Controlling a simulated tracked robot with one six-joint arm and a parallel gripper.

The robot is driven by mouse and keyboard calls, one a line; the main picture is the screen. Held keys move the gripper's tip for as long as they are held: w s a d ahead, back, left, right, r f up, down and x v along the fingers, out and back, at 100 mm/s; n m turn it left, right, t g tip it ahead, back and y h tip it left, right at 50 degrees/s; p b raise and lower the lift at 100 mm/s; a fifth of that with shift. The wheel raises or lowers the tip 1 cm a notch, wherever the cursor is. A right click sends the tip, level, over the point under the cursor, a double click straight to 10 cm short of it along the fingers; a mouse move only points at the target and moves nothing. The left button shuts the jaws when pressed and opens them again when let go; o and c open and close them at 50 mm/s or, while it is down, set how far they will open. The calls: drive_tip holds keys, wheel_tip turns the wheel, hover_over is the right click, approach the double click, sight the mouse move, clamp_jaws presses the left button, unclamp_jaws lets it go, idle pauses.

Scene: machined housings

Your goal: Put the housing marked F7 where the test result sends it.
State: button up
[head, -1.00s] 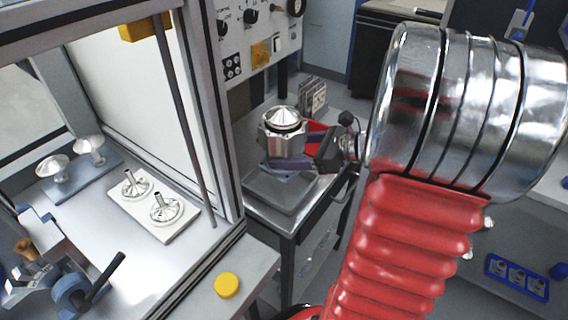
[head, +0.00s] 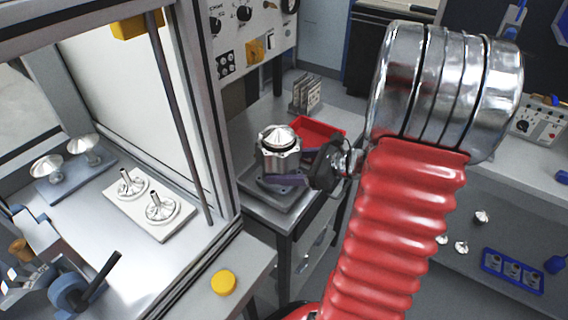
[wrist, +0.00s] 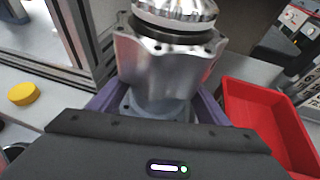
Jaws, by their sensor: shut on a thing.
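The housing (head: 278,155) is a silver machined body with a flanged rim and a shiny domed top. No F7 mark is legible on it. My gripper (head: 288,180) has purple fingers and is shut on the housing's lower part. In the wrist view the housing (wrist: 165,70) stands upright between the fingers (wrist: 155,106). It is over a grey plate (head: 268,203) on the bench; I cannot tell whether it touches what is below. No test result is readable.
A red tray (head: 318,132) lies just behind and right of the housing, with a rack of grey plates (head: 307,93) beyond. At left, a framed cabinet (head: 215,150) holds a white board (head: 185,219) with two metal parts. A yellow button (head: 223,283) is in front. A blue tray (head: 513,271) stands far right.

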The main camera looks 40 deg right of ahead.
drive_tip(key=shift+f, duration=1.2)
drive_tip(key=o, duration=2.1)
drive_tip(key=shift+f, duration=0.15)
drive_tip(key=v, duration=1.2)
drive_tip(key=shift+s, duration=0.1)
